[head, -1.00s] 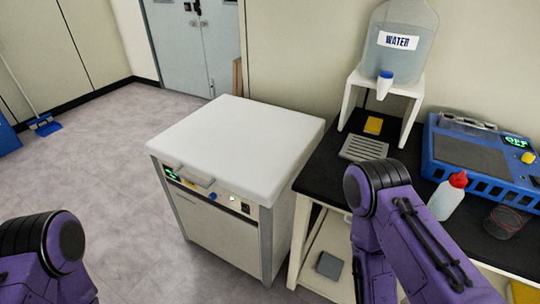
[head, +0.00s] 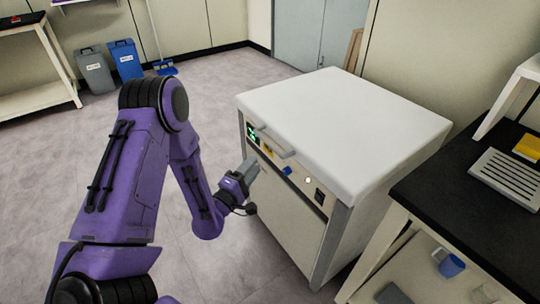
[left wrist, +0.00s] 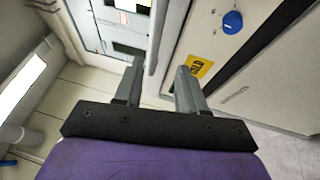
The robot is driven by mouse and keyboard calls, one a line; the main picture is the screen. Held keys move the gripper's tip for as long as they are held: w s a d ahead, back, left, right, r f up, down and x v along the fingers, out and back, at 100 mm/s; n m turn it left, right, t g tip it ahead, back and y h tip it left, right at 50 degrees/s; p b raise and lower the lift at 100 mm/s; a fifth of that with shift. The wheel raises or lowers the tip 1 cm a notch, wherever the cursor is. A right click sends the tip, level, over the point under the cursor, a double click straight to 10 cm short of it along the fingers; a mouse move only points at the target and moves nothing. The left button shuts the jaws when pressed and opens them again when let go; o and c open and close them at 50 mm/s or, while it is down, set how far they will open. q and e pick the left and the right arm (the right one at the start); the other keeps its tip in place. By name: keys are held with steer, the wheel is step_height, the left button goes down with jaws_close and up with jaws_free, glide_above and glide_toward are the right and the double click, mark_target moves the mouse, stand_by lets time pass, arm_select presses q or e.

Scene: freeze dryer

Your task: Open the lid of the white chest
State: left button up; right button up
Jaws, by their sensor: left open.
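The white chest (head: 335,205) stands in the middle right of the head view, with its thick white lid (head: 345,120) down. A grey handle (head: 273,142) sticks out from the lid's front edge, above a panel with a green display, a yellow label and a blue knob (head: 287,171). My left gripper (head: 252,170) is in front of the panel, a little below the handle, and looks empty. In the left wrist view its two fingers (left wrist: 157,88) are apart, with the yellow label and blue knob to their right. My right gripper is not in view.
A black-topped bench (head: 440,185) stands close to the chest's right, with a grey slotted tray (head: 508,177) on it. A grey bin (head: 95,70) and a blue bin (head: 126,58) stand at the back left. The floor left of the chest is open.

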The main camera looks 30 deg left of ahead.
mark_target(269, 143)
arm_select(q)
steer(key=w, duration=0.3)
steer(key=w+r+p, duration=0.1)
steer(key=w, duration=0.2)
steer(key=w+r, duration=0.1)
steer(key=w, duration=0.3)
steer(key=shift+w+a+r, duration=0.1)
steer(key=shift+r, duration=0.05)
steer(key=shift+a, duration=0.1)
jaws_close()
